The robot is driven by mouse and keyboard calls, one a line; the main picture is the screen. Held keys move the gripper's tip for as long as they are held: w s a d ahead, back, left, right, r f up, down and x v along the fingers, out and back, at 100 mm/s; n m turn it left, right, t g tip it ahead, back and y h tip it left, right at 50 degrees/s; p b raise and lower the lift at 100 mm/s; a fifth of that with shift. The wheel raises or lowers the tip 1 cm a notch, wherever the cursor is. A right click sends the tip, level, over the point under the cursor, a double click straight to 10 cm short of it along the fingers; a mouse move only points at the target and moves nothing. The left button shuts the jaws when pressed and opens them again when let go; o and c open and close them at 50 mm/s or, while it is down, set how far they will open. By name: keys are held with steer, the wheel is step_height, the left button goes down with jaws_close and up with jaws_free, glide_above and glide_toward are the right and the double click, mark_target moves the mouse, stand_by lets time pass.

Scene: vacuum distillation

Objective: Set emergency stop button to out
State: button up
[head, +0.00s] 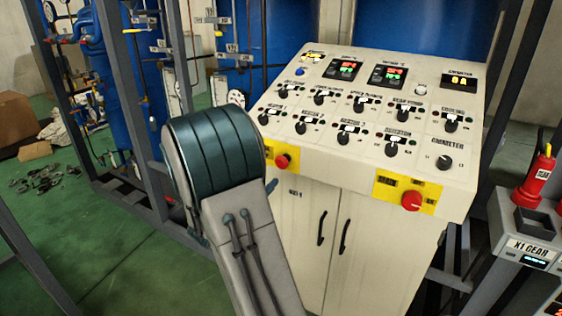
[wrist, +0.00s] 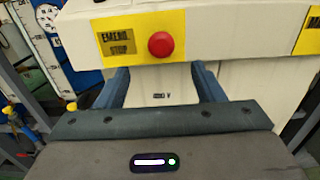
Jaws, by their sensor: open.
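The emergency stop button (wrist: 161,44) is a round red knob on a yellow plate on the front edge of the control panel. The plate's label, left of the button, reads "EMERG STOP" in the wrist view. In the head view the button (head: 282,161) shows just right of my arm. My gripper (wrist: 162,80) is open and empty in the wrist view, its two blue fingers apart just below the button and on either side of it. I cannot tell the exact gap to the panel. In the head view my arm mostly hides the gripper.
The cream control panel (head: 372,163) carries several black selector knobs and red-green displays. A second red knob (head: 412,200) on a yellow plate sits to the right. Grey frame posts (head: 127,95) stand at left. A red bottle-like object (head: 534,182) stands on the bench at far right.

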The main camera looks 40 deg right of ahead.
mark_target(280, 163)
steer(key=p+x, duration=0.3)
steer(key=x, duration=0.9)
steer(key=shift+s+d, duration=0.1)
jaws_close()
steer(key=shift+b+v, duration=0.85)
steer(key=shift+b, duration=0.05)
jaws_free()
